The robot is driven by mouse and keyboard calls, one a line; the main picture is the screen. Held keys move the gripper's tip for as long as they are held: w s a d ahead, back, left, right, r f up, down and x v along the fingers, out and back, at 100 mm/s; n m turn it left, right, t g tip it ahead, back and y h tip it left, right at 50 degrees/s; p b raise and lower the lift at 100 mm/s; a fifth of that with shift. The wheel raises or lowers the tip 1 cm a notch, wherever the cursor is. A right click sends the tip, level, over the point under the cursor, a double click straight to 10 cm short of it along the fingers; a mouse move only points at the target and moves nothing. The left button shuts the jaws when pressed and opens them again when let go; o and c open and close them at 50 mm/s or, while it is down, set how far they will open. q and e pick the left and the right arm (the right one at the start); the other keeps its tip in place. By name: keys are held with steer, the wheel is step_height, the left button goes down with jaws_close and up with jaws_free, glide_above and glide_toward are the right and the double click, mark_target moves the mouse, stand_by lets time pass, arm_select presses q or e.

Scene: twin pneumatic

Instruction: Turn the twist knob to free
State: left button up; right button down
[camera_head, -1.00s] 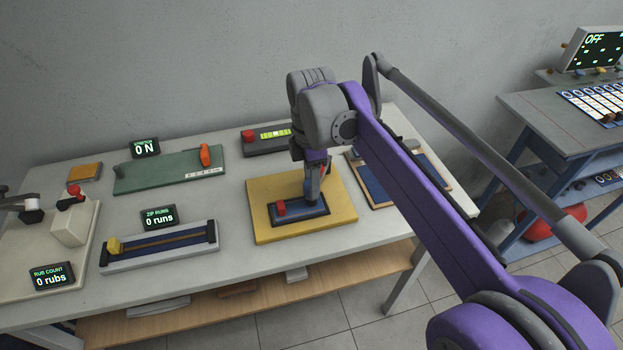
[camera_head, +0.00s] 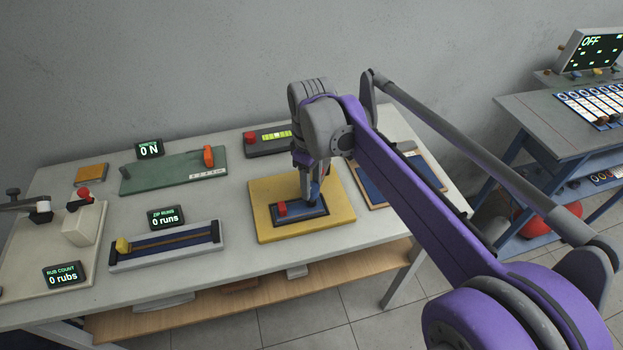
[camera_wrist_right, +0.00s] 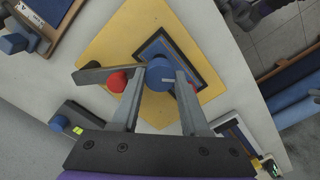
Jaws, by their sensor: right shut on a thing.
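The twist knob (camera_wrist_right: 160,76) is a round blue cap with a small white mark, seen in the right wrist view. It stands on a dark-framed blue plate (camera_wrist_right: 192,55). The plate lies on a yellow board (camera_head: 338,216). My right gripper (camera_wrist_right: 160,84) is shut on the knob, one finger on each side. In the head view my right gripper (camera_head: 307,194) points down at the plate and mostly hides the knob. A red knob (camera_head: 282,208) sits on the plate's left part.
A zip rig (camera_head: 168,247) and a rub-count box (camera_head: 83,224) stand to the left. A green board (camera_head: 175,170) lies behind. A blue panel (camera_head: 377,190) lies to the right, partly behind my arm. A second table (camera_head: 560,125) stands at far right.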

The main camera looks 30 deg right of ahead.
steer(key=m+p, duration=0.1)
steer(key=m, duration=0.5)
steer(key=m+p, duration=0.1)
steer(key=m, duration=0.5)
steer(key=shift+m, duration=0.4)
steer(key=m, duration=0.6)
steer(key=shift+p, duration=0.4)
steer(key=m, duration=0.6)
steer(key=shift+m, duration=0.4)
steer(key=shift+c, duration=2)
jaws_free()
steer(key=shift+r, duration=0.1)
